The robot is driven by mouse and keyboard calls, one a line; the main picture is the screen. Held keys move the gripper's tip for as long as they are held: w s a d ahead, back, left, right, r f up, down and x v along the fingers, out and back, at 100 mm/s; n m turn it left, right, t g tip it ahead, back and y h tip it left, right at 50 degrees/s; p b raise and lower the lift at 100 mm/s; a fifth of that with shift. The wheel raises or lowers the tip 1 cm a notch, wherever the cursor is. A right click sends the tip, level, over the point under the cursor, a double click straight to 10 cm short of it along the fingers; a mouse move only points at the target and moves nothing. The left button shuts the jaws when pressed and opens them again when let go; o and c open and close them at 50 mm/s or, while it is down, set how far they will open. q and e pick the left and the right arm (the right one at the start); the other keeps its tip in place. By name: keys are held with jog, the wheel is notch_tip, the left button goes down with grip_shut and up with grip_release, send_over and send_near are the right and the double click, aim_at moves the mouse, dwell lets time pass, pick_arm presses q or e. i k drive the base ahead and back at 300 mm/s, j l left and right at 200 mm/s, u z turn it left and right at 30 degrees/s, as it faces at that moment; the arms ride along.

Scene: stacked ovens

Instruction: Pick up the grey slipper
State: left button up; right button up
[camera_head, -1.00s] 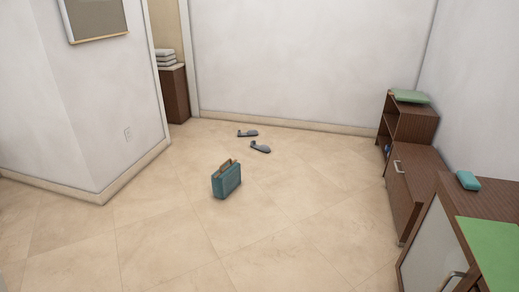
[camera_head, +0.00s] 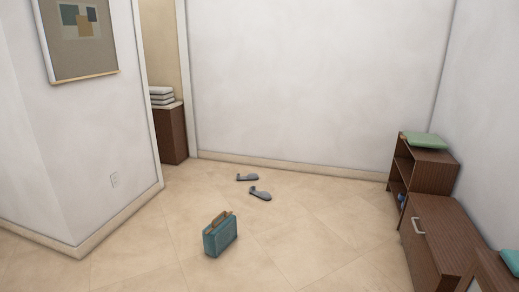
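Two grey slippers lie on the tiled floor near the back wall. The farther slipper (camera_head: 247,178) lies roughly level across the picture. The nearer slipper (camera_head: 260,194) lies just to its right and closer to me. They are apart from each other, with bare floor around them. Neither of my grippers shows in the head view.
A teal case (camera_head: 220,236) stands on the floor in front of the slippers, a little left. A brown shelf (camera_head: 427,168) with a green cushion (camera_head: 425,140) and a brown cabinet (camera_head: 440,235) line the right wall. A wall corner (camera_head: 160,180) juts out at left.

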aim_at(264, 196)
jog(key=i+l+z, duration=0.1)
jog(key=i+z, duration=0.35)
jog(key=i, duration=1.7)
jog(key=i+u, duration=0.2)
jog(key=i, duration=0.3)
jog(key=i+l+u, duration=0.15)
jog(key=i, duration=0.3)
jog(key=i+l+u, duration=0.2)
jog(key=i, duration=0.3)
jog(key=i+l+u, duration=0.15)
jog(key=i, duration=0.3)
jog(key=l, duration=0.1)
